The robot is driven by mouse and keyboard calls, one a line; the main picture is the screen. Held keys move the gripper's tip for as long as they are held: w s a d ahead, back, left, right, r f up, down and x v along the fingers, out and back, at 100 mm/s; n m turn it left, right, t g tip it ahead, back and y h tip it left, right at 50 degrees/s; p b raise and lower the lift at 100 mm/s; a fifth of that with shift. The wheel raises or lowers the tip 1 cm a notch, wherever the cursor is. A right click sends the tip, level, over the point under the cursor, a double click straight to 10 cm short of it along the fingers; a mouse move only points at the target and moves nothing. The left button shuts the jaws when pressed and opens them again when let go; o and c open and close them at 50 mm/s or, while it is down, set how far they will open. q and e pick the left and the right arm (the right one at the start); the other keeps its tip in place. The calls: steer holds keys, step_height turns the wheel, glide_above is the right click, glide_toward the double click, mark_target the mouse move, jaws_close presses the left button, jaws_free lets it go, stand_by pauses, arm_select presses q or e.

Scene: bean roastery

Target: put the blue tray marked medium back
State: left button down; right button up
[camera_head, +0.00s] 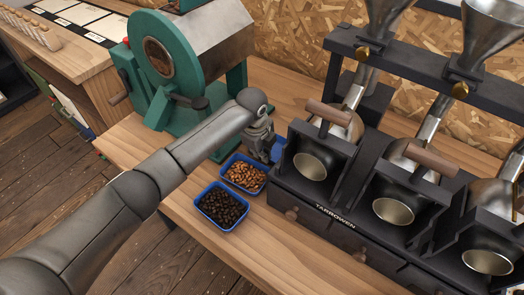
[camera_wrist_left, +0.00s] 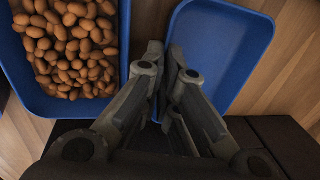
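Three blue trays are in view, and I can read no mark on any. One tray (camera_head: 207,219) holds dark beans. Another (camera_head: 231,183) holds lighter brown beans; it also shows at the left of the left wrist view (camera_wrist_left: 25,92). A third, empty-looking tray (camera_head: 279,153) is mostly hidden behind my left gripper (camera_head: 259,150) in the head view. In the left wrist view this empty tray (camera_wrist_left: 225,55) is at the right. My left gripper's fingers (camera_wrist_left: 164,58) are close together across its left wall and look shut on it. My right gripper is out of view.
A green roaster (camera_head: 178,55) stands behind my left arm. The wooden tabletop (camera_head: 260,255) is bare in front of the trays.

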arm_select(q)
steer(key=c, duration=2.2)
jaws_free()
steer(key=shift+f, duration=0.1)
steer(key=shift+o, duration=1.4)
step_height(320, 180, up, 12)
steer(key=s+a, duration=0.1)
steer(key=shift+s+b, duration=0.3)
steer(key=shift+b, duration=0.1)
